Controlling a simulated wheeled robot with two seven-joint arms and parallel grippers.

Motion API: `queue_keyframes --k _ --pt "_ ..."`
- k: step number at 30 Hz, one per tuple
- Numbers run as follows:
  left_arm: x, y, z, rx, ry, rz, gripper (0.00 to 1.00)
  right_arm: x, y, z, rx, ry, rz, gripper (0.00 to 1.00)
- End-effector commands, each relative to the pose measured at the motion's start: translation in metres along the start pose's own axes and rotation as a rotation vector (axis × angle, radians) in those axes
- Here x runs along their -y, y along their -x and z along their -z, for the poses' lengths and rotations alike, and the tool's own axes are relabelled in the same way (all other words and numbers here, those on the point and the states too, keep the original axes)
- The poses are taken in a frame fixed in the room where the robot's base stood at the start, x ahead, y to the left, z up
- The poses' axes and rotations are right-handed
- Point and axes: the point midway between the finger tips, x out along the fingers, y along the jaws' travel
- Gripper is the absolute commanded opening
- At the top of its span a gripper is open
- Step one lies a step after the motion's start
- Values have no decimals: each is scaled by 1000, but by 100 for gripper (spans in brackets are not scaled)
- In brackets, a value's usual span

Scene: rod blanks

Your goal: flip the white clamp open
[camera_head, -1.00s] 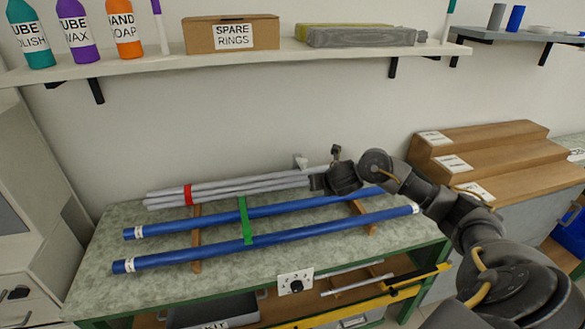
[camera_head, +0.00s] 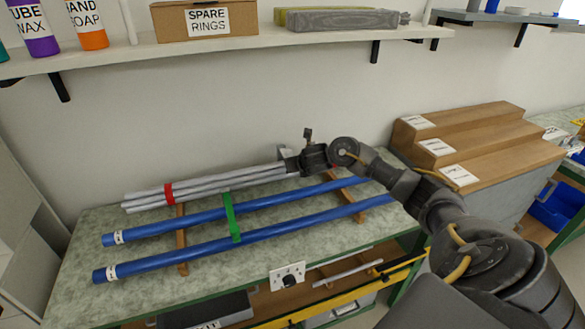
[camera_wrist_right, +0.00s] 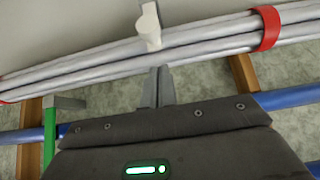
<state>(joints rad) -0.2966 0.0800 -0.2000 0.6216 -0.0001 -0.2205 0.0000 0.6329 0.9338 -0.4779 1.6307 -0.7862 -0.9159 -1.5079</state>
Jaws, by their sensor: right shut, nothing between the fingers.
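The white clamp (camera_wrist_right: 149,25) sits on a bundle of grey rods (camera_wrist_right: 95,62) in the right wrist view, its pale lever lying across the upper rods. In the wrist view my right gripper's fingers (camera_wrist_right: 158,84) are shut and empty, pointing at the rods just below the clamp. I cannot tell whether they touch it. My left gripper is out of view.
A red band (camera_head: 169,193) circles the grey rods. A shelf (camera_head: 150,47) with a cardboard box (camera_head: 205,20) hangs above; wooden steps (camera_head: 480,145) stand at right.

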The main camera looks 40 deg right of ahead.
Motion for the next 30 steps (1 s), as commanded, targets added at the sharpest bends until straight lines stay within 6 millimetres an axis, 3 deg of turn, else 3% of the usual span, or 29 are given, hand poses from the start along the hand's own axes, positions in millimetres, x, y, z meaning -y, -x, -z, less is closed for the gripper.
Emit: queue_keyframes --k 6,12,24,30 --pt "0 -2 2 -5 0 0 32 0 -34 1 -2 -3 -1 0" --pt "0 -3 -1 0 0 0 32 0 -49 0 0 0 -1 0" --pt "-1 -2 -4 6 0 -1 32 0 -50 0 -1 0 0 0" --pt "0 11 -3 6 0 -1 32 1 -45 -7 -30 -1 0 0"
